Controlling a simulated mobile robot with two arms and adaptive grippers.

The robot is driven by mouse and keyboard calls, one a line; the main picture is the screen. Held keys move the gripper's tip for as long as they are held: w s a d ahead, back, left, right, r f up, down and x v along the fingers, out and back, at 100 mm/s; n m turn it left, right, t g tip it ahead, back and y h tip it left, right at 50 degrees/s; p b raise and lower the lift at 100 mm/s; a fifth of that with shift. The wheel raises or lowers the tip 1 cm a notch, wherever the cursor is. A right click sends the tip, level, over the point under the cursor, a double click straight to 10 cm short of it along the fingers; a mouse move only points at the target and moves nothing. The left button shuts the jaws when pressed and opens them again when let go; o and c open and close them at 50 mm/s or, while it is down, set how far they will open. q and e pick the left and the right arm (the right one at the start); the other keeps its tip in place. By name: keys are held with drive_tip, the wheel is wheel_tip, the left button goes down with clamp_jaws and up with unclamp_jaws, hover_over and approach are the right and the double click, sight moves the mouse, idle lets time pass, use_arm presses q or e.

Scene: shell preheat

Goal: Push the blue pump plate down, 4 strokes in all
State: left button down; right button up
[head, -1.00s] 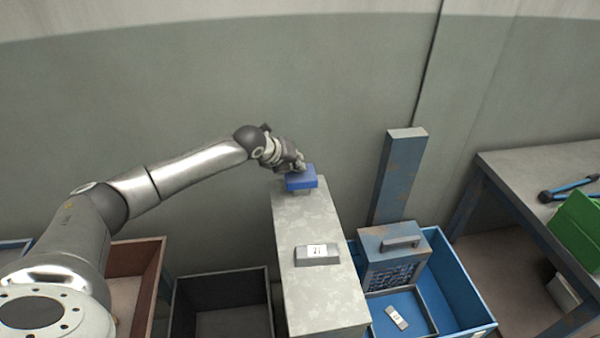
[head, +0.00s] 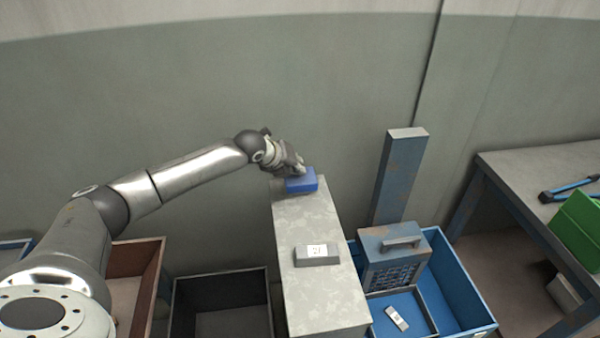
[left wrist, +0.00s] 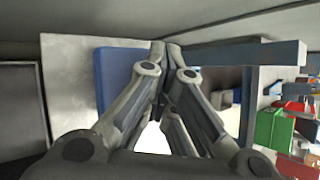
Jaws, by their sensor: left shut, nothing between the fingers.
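The blue pump plate (head: 303,184) sits at the far end of the tall grey block (head: 308,218), low against its top. My left gripper (head: 300,172) is shut and empty. Its fingertips are at the plate's upper face and appear to touch it. In the left wrist view the closed fingertips (left wrist: 166,46) overlap the right edge of the blue plate (left wrist: 118,78). The fingers hide part of the plate. A small grey counter (head: 317,255) with a white face stands on the block; its digits are too blurred to read. My right gripper is not in view.
A dark open bin (head: 222,272) and a brown bin (head: 152,262) stand left of the block. A blue bin (head: 462,292) with a handled blue-grey box (head: 392,248) stands right. A blue post (head: 398,175) rises behind it. A workbench (head: 540,170) stands far right.

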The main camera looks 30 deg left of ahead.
use_arm(q)
drive_tip(key=shift+s+d+f+b, duration=0.15)
drive_tip(key=shift+f+b, duration=0.15)
drive_tip(key=shift+f, duration=0.7)
idle(0.6)
drive_tip(key=shift+r+p, duration=2.1)
drive_tip(key=shift+r, duration=0.1)
drive_tip(key=shift+w, duration=0.2)
drive_tip(key=shift+r+p, duration=0.5)
drive_tip(key=shift+r, duration=0.05)
wheel_tip(320, 180, up, 4)
drive_tip(key=p, duration=0.3)
drive_tip(key=shift+p, duration=0.35)
drive_tip(key=shift+a, duration=0.2)
